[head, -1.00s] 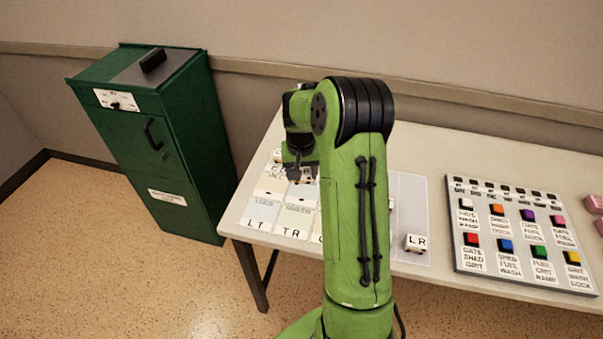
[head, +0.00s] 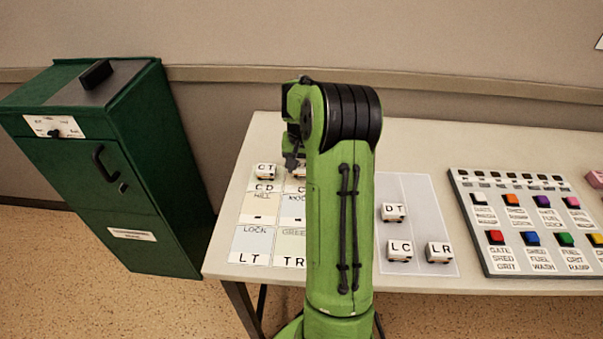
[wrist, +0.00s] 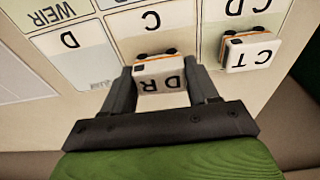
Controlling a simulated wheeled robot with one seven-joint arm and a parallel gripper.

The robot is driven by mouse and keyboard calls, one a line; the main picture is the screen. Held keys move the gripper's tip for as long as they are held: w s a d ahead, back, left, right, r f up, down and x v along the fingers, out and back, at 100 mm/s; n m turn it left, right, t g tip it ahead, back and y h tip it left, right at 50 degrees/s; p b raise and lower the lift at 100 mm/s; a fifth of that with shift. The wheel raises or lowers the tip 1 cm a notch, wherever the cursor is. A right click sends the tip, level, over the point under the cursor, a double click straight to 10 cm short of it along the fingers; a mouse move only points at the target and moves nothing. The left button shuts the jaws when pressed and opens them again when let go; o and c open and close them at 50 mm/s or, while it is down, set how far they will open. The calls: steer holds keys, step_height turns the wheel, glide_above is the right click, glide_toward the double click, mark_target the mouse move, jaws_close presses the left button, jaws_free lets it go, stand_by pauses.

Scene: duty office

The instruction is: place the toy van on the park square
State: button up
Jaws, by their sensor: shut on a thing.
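My gripper (wrist: 161,85) is shut on a white toy van (wrist: 159,74) marked DR, with orange and black trim, held between its two fingers in the wrist view. I cannot tell whether the van touches the table. In the head view my gripper (head: 292,162) is over the far part of the board of labelled squares (head: 257,207), and my arm hides much of that board. Squares marked MILL, LOCK and part of GREEN show there; WEIR shows in the wrist view. No label reading park is legible.
A van marked CT (head: 265,171) stands close beside the held van. Vans DT (head: 393,212), LC (head: 400,250) and LR (head: 438,252) stand on a pale grey mat (head: 419,190). A button panel (head: 530,225) lies right; a green cabinet (head: 110,165) stands left.

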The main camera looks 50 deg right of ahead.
steer(key=shift+f, duration=0.85)
steer(key=shift+r, duration=0.1)
steer(key=o, duration=0.6)
steer(key=shift+f, duration=0.2)
steer(key=o, duration=0.4)
steer(key=shift+o, duration=0.2)
steer(key=shift+r, duration=0.1)
